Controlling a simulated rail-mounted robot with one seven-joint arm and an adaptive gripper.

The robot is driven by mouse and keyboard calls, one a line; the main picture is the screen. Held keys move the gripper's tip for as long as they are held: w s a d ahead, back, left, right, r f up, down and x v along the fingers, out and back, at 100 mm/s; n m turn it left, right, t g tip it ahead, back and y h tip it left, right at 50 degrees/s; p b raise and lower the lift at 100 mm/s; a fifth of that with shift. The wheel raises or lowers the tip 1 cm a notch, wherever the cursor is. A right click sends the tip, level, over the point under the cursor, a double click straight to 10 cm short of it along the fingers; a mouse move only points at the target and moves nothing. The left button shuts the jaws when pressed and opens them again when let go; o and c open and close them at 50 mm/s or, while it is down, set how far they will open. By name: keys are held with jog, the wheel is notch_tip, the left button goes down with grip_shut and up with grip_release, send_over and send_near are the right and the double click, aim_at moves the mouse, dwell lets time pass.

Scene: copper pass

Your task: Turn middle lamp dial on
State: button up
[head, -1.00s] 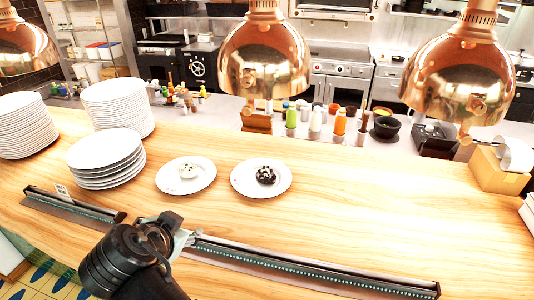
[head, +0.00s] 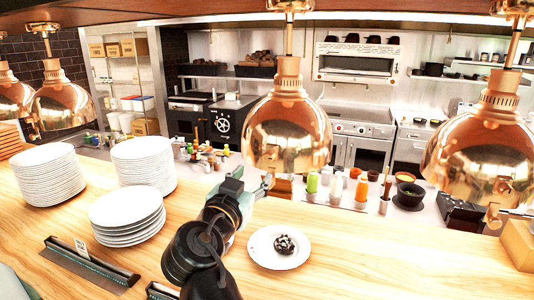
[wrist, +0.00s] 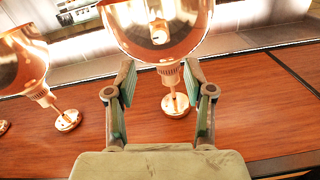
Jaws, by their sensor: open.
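A copper heat lamp (head: 287,130) hangs at the middle of the head view, with its wide bell just beyond my gripper (head: 252,188). In the wrist view the same kind of lamp (wrist: 185,20) appears inverted ahead of my gripper (wrist: 160,80). Contact with the lamp cannot be told.
Another copper lamp (head: 485,160) hangs at the right, and more hang at the left (head: 62,98). Plate stacks (head: 127,208) and a plate with dark food (head: 259,250) stand on the wooden counter (head: 390,262). Bottles (head: 336,184) stand behind. A wooden shelf (head: 225,12) runs overhead.

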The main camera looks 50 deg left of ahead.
aim_at(268, 158)
jog(key=p+x, duration=0.3)
jog(key=x, duration=0.6)
jog(key=shift+r, duration=0.2)
jog(key=shift+w+a+f+p, duration=0.15)
jog(key=shift+w+a+p, duration=0.15)
jog(key=shift+w, duration=0.2)
grip_shut()
